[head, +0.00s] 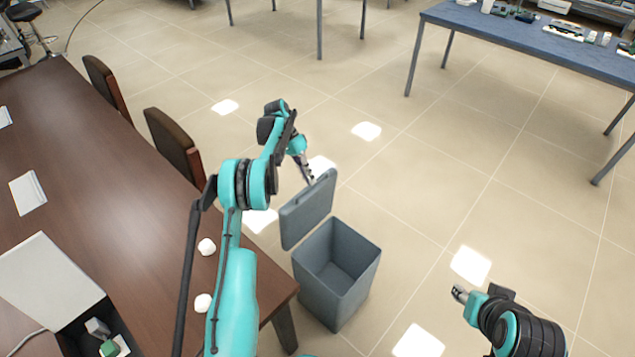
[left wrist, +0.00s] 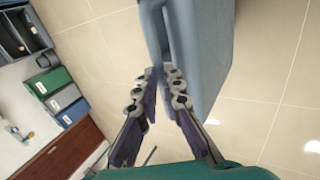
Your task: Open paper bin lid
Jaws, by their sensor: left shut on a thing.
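The paper bin (head: 337,275) is a grey, square, open-topped container standing on the floor, right of the brown desk. Its lid (head: 308,210) stands raised and tilted at the left rear of the opening, so the inside shows. My left gripper (head: 309,178) is at the lid's upper edge, shut on it. In the left wrist view, my left gripper's fingers (left wrist: 163,78) meet at the edge of a grey panel; the exact contact is partly hidden. My right gripper (head: 459,293) is over the floor to the right, apart from the bin; its jaw opening is too small to judge.
The brown desk (head: 90,170) with chairs (head: 172,145) behind it is at the left, its corner close to the bin. A blue-topped table (head: 540,45) stands at the back right. The tiled floor between is clear.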

